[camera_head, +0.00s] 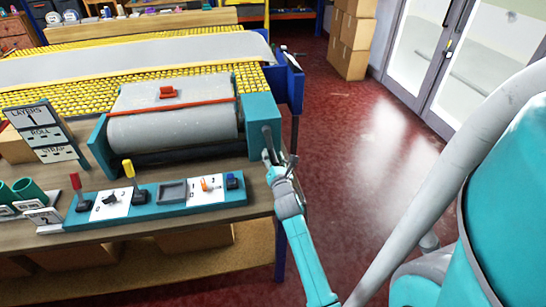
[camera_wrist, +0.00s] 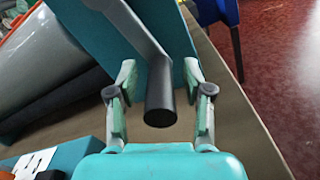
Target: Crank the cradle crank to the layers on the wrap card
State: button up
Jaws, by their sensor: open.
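The cradle crank shows in the wrist view as a grey arm on a teal end plate with a dark round handle (camera_wrist: 160,98). My gripper (camera_wrist: 159,80) is open, one finger on each side of the handle, with gaps visible. In the head view my gripper (camera_head: 278,165) is at the right side of the teal cradle end block (camera_head: 261,118) and largely hides the crank. The cradle holds a grey roll (camera_head: 175,128) with an orange-red strap and clip on top.
A teal control panel (camera_head: 150,212) with levers and knobs lies along the front of the bench (camera_head: 120,232). Green cups (camera_head: 28,190) stand at the left. A yellow roller bed (camera_head: 80,90) lies behind the cradle. The red floor (camera_head: 350,170) right of the bench is clear.

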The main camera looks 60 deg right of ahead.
jog(key=shift+w+d, duration=0.1)
jog(key=shift+d, duration=0.1)
grip_shut()
jog(key=shift+a, duration=0.1)
